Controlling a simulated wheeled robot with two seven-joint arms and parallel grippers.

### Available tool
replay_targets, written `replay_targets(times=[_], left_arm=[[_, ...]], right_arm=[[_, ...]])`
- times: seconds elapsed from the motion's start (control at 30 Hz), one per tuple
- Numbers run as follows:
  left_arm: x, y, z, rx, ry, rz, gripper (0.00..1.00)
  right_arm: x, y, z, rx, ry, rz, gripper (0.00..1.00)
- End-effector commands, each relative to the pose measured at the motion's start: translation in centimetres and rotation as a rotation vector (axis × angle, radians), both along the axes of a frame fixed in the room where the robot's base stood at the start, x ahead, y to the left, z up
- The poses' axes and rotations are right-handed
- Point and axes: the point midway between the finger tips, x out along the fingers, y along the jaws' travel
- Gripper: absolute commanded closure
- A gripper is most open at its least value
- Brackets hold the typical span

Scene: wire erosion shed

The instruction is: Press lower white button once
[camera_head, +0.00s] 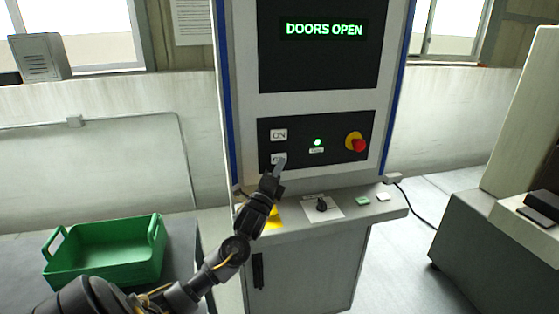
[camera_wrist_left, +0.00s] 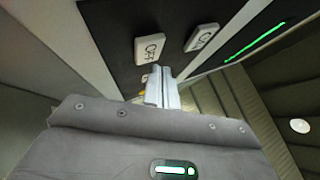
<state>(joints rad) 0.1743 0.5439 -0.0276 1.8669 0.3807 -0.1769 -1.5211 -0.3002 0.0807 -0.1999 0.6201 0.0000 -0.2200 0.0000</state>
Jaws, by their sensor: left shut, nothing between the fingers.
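The lower white button (camera_head: 276,158) sits on the black panel of the grey cabinet, below the white ON button (camera_head: 279,135). In the left wrist view the lower button reads OFF (camera_wrist_left: 149,48), with the ON button (camera_wrist_left: 201,38) to its right. My left gripper (camera_head: 281,163) is shut and empty, its fingertips at the lower right of the lower button, partly covering it. In the left wrist view the shut fingers (camera_wrist_left: 162,72) end close to the OFF button. I cannot tell whether they touch it. My right gripper is not in view.
The panel also has a green light (camera_head: 318,142) and a red emergency knob (camera_head: 358,145). A screen (camera_head: 320,45) above reads DOORS OPEN. The ledge below carries a black switch (camera_head: 322,204) and a green button (camera_head: 362,201). A green crate (camera_head: 105,265) stands at left.

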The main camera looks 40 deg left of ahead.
Motion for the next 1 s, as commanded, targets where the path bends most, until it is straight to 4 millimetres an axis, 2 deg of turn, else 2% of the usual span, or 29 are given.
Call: replay_targets(times=[1.0], left_arm=[[0.57,0.7,0.03,0.0,0.0,0.0,1.0]], right_arm=[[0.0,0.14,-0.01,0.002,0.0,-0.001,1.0]])
